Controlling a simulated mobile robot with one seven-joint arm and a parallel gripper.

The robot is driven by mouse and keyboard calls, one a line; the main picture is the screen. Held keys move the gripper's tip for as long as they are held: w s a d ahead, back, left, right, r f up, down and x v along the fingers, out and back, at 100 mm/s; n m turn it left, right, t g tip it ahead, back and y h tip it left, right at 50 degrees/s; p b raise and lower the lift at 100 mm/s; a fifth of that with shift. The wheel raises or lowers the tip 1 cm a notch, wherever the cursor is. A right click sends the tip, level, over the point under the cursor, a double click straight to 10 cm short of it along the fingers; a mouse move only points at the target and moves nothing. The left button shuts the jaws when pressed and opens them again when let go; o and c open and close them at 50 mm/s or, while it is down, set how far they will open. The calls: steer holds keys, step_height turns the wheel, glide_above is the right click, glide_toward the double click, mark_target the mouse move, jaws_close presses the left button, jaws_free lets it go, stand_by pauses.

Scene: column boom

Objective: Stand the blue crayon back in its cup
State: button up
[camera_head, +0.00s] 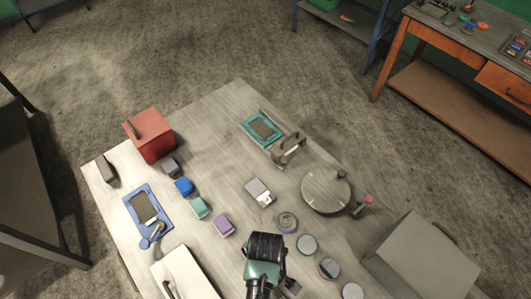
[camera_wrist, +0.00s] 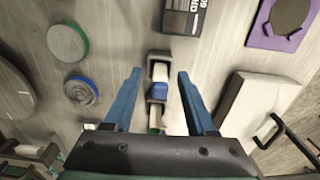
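I cannot surely make out the blue crayon or its cup in either view. In the wrist view, my gripper (camera_wrist: 158,73) has its two blue fingers well apart. Between and below them is a small grey holder-like piece (camera_wrist: 157,58) with a white part and a blue part (camera_wrist: 158,91); I cannot tell whether the blue part is the crayon. Neither finger visibly touches it. In the head view, my dark and green wrist (camera_head: 265,252) hangs over the table's (camera_head: 230,110) near part and hides what lies under it.
In the head view, blue (camera_head: 184,187), green (camera_head: 200,208) and purple (camera_head: 223,224) blocks lie left of my wrist. Several round discs (camera_head: 307,245) lie right of it. A red box (camera_head: 150,135), a round board (camera_head: 325,190) and a grey box (camera_head: 420,260) stand farther out. The table's far part has free room.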

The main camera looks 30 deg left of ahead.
step_height(320, 180, up, 13)
steer(key=b, duration=0.1)
stand_by(0.6)
stand_by(0.6)
